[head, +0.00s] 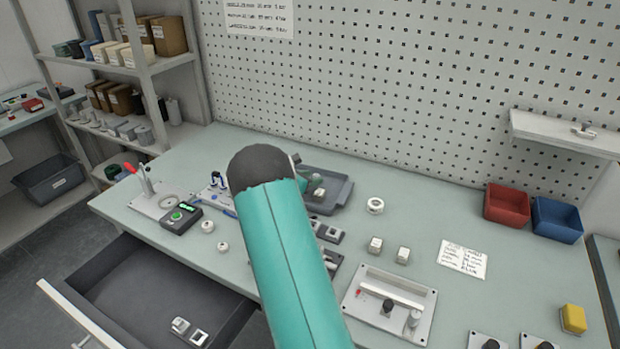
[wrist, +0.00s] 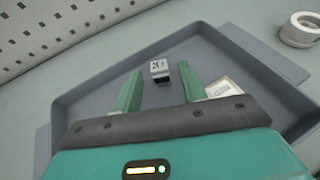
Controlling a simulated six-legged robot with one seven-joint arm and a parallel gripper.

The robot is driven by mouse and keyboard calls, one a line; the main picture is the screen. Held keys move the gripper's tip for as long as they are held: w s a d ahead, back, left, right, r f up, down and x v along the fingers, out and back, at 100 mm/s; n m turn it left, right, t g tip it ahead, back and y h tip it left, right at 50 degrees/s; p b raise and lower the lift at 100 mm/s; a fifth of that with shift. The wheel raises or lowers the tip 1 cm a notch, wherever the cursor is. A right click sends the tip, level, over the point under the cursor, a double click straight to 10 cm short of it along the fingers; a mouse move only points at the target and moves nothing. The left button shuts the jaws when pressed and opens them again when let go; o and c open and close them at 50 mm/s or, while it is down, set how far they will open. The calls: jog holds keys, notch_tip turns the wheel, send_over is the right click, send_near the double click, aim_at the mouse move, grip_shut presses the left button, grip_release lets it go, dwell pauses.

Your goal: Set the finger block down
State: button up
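A small pale block with dark marks on top and a dark side, likely the finger block (wrist: 160,66), is in the grey tray (wrist: 80,98) in the wrist view. My gripper (wrist: 159,74) has its two green fingers apart, one on each side of the block, with a visible gap at both sides. The block looks to rest on the tray floor, though its underside is hidden. In the head view my arm hides most of the gripper, and the tray (head: 338,198) shows behind it.
A pale labelled piece (wrist: 222,88) lies in the tray beside the right finger. A white ring (head: 375,205) stands right of the tray. A fixture plate (head: 418,290), a red bin (head: 507,204) and a blue bin (head: 557,219) are farther right. A drawer (head: 150,300) stands open at the front left.

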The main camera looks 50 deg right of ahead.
jog(key=shift+r, duration=0.1)
jog(key=shift+a+r, duration=0.1)
jog(key=shift+a, duration=0.05)
jog(key=v, duration=1.1)
jog(key=shift+a, duration=0.2)
jog(key=shift+s+a+r, duration=0.1)
jog(key=shift+a+r, duration=0.3)
jog(key=shift+r, duration=0.05)
jog(key=s+a+r+m+t+y, duration=0.1)
jog(key=s+a+r+m+y, duration=0.2)
jog(key=s+a+r+m, duration=0.4)
jog(key=s+a+r+m+t+y, duration=0.1)
jog(key=s+a+r+m+y, duration=0.25)
jog(key=a, duration=0.65)
jog(key=s+a+r+m+t+y, duration=0.2)
jog(key=s+a+m+y, duration=0.1)
jog(key=s+a, duration=0.5)
jog(key=s+a+r+m+t+y, duration=0.2)
jog(key=s+a+m+y, duration=0.2)
jog(key=s+a, duration=0.4)
jog(key=a, duration=0.5)
jog(key=shift+r, duration=0.15)
